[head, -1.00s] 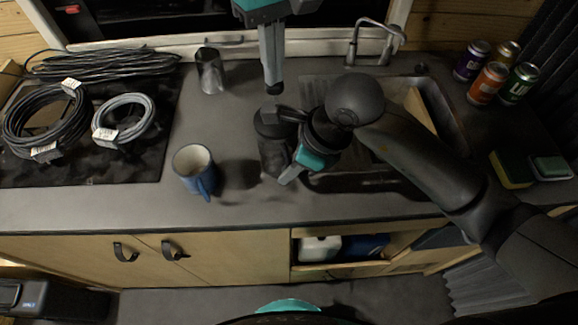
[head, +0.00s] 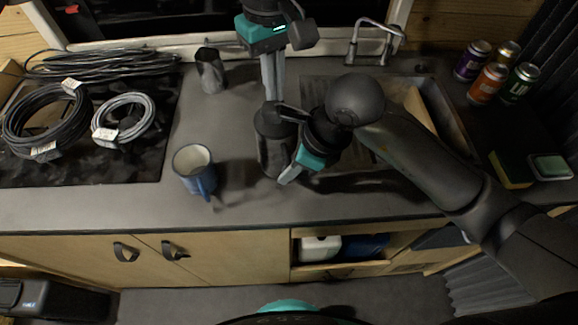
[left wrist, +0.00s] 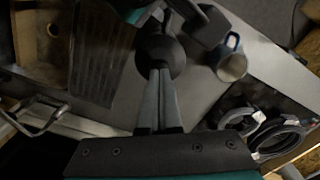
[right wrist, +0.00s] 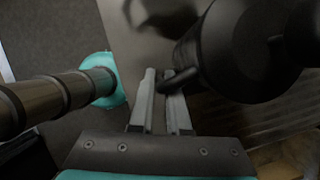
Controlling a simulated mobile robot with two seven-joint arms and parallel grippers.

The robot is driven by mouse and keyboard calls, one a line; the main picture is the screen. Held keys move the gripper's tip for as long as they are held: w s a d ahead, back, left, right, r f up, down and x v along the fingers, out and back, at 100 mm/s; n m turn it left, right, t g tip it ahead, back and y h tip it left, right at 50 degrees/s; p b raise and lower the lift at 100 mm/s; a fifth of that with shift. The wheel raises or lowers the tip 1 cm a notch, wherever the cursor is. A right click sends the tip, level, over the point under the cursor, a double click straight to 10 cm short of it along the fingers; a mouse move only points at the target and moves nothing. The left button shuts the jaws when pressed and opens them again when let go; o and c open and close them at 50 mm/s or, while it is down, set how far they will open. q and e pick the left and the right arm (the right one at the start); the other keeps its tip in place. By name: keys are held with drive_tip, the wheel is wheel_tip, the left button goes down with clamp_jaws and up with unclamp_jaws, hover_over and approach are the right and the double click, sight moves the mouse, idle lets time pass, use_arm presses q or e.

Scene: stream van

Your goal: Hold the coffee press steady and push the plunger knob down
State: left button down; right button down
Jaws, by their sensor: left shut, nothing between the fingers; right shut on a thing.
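The dark coffee press (head: 273,155) stands upright on the counter; its black lid also shows in the left wrist view (left wrist: 160,50). My left gripper (head: 271,97) is shut and empty, pointing straight down with its fingertips at the top of the press. The plunger knob is hidden beneath or merged with the fingertips, so I cannot make out its outline. My right gripper (head: 288,178) is shut on the press handle (right wrist: 178,78), at the right side of the press. The right hand covers part of the press in the head view.
A blue mug (head: 198,175) stands left of the press, and a dark metal cup (head: 210,72) behind it. Cable coils (head: 45,120) lie at left. The sink (head: 448,110) is at right, with several cans (head: 487,84) and a sponge (head: 511,170) beyond.

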use_arm(q)
drive_tip(key=shift+f, duration=0.25)
drive_tip(key=shift+r, duration=2.6)
use_arm(e)
drive_tip(key=c, duration=0.8)
unclamp_jaws()
